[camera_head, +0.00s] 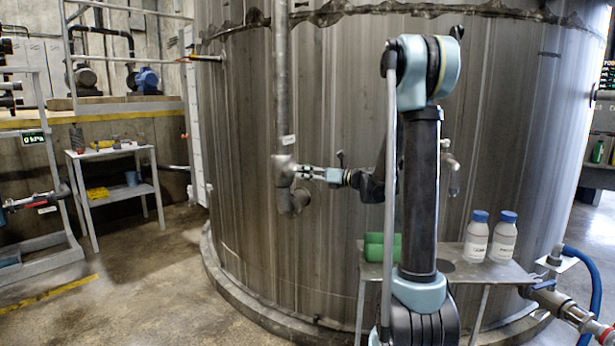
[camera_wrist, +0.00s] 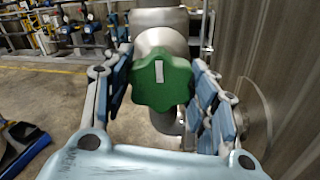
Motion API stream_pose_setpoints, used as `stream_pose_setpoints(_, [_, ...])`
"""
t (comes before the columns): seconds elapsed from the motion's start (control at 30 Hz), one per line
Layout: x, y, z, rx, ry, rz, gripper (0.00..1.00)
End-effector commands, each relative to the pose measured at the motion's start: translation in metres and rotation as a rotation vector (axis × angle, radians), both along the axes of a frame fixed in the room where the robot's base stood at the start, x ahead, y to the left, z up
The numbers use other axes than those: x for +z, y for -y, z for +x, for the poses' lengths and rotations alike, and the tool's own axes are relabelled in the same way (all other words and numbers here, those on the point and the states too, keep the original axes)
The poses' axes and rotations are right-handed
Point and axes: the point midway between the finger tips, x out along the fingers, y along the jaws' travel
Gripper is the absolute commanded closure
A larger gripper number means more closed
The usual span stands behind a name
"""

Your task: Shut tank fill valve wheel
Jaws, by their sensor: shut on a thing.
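The tank fill valve wheel is a green lobed knob (camera_wrist: 162,82) with a pale mark on its face, in the middle of the wrist view. It sits on a grey metal valve body (camera_wrist: 162,40). In the head view the valve (camera_head: 285,175) is on a vertical pipe (camera_head: 282,85) in front of the large steel tank (camera_head: 240,150); the green wheel itself cannot be made out there. My gripper (camera_head: 306,173) reaches left to the valve. In the wrist view its two padded fingers flank the wheel, and it is shut on the wheel.
A small stand (camera_head: 465,273) below my arm holds green containers (camera_head: 381,247) and two white bottles (camera_head: 476,238) with blue caps. A blue hose (camera_head: 596,295) is at the right. A grey cart (camera_head: 112,153) stands at the left. The floor between cart and tank is clear.

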Motion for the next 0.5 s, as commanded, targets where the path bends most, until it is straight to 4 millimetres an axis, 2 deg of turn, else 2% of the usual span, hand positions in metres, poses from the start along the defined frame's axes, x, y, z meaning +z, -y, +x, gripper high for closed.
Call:
stream_pose_setpoints(0.23, [0.0002, 0.0014, 0.0026, -0.006, 0.000, -0.001, 0.71])
stream_pose_setpoints(0.27, [0.0003, 0.0015, 0.0027, -0.006, 0.000, 0.000, 0.41])
stream_pose_setpoints(0.3, [0.0003, 0.0014, 0.0026, -0.006, 0.000, 0.000, 0.32])
stream_pose_setpoints(0.33, [0.0002, 0.0014, 0.0024, -0.006, 0.000, 0.000, 0.27])
stream_pose_setpoints(0.5, [0.0003, 0.0007, 0.0014, -0.003, 0.000, 0.000, 0.27])
